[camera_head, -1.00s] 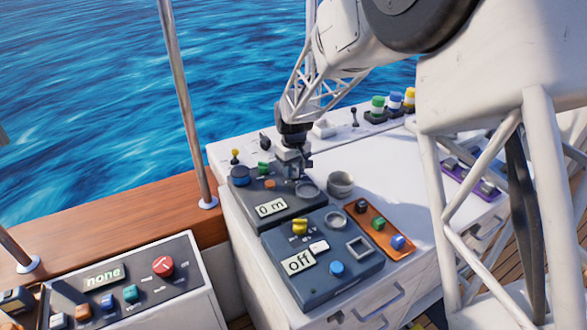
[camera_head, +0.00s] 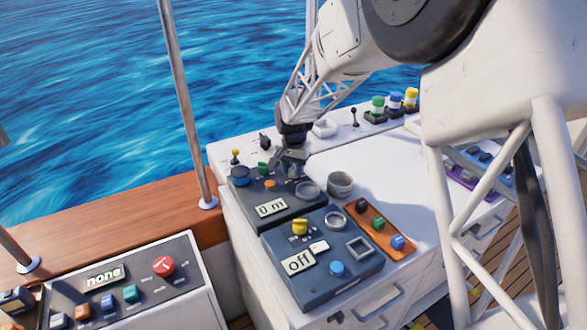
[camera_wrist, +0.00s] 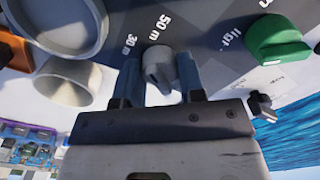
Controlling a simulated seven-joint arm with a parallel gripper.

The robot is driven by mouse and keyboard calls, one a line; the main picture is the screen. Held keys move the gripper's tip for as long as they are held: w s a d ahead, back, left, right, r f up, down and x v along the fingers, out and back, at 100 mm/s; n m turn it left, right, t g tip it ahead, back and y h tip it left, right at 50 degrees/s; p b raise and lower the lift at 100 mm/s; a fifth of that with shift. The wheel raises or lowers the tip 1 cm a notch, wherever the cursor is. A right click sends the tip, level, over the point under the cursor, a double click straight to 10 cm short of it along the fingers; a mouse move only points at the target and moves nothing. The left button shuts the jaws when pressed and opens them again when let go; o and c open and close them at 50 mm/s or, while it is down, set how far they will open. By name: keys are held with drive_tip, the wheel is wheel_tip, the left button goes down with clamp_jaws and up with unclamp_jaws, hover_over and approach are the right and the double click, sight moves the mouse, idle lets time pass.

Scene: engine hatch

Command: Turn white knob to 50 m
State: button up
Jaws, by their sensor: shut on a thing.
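The white knob (camera_wrist: 158,66) sits between the two fingers of my gripper (camera_wrist: 160,78) in the wrist view, and the gripper is shut on it. The labels "30 m" and "50 m" are printed on the panel beside the knob; which mark it points at I cannot tell. In the head view my gripper (camera_head: 291,172) is down at the dark panel (camera_head: 293,209), and the knob is hidden behind it. The panel's display (camera_head: 271,207) reads "0 m".
A green knob (camera_wrist: 278,40) and a round grey ring (camera_wrist: 66,22) are close to the gripper. A grey cup (camera_head: 340,185) stands right of the panel. In front is another panel with a yellow knob (camera_head: 300,227) and an "off" display (camera_head: 299,262).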

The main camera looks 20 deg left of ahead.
sight(294, 166)
drive_tip(key=m, duration=0.3)
drive_tip(key=shift+m, duration=0.4)
idle(0.3)
drive_tip(key=o, duration=0.9)
drive_tip(key=shift+r, duration=0.1)
drive_tip(key=shift+r, duration=3.85)
